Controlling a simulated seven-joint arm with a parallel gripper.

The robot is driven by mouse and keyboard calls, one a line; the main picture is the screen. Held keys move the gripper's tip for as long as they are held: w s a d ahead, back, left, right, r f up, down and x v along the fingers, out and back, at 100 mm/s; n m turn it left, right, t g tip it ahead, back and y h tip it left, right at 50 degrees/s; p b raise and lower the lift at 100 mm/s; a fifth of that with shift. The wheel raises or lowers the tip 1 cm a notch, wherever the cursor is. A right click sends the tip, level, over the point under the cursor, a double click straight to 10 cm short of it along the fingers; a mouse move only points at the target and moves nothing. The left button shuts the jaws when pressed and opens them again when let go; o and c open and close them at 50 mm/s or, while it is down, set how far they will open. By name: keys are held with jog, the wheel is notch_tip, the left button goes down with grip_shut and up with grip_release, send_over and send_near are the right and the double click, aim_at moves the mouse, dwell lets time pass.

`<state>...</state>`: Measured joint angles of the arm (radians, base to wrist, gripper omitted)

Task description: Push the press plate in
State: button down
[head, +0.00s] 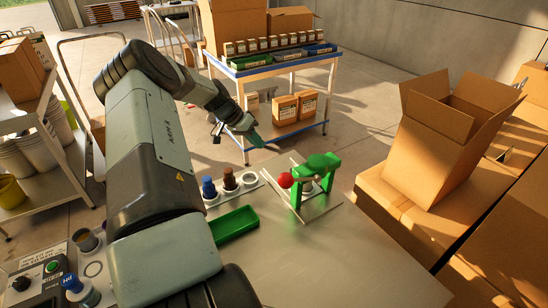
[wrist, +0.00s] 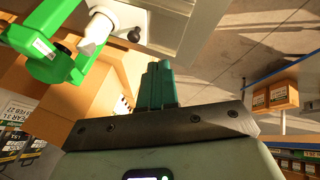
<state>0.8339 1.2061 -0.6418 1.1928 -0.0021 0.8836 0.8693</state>
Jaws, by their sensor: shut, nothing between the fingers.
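A green press (head: 327,178) stands on a pale base near the back edge of the metal table. It has a dark green round top (head: 318,161) and a red ball (head: 285,180) on its left side. I cannot tell for sure which part is the press plate. In the wrist view, part of the green press (wrist: 50,58) with a white rod shows at the upper left. My gripper (head: 257,142) is in the air, left of and beyond the press, apart from it. Its teal fingers (wrist: 158,82) are shut and empty in the wrist view.
A green tray (head: 235,226) and blue and brown capped bottles (head: 229,180) stand left of the press on the table (head: 330,255). The table is bare in front of the press. Cardboard boxes (head: 440,150) stand to the right, and a blue-edged cart (head: 270,65) behind.

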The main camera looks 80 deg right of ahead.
jog(key=x, duration=0.9)
jog(key=shift+s+f, duration=0.15)
jog(key=shift+f, duration=0.15)
jog(key=s, duration=0.2)
jog(key=s+a, duration=0.1)
jog(key=shift+f, duration=0.3)
jog(key=shift+s+a, duration=0.1)
jog(key=shift+s, duration=0.3)
jog(key=shift+s+a, duration=1.75)
jog(key=shift+f, duration=0.1)
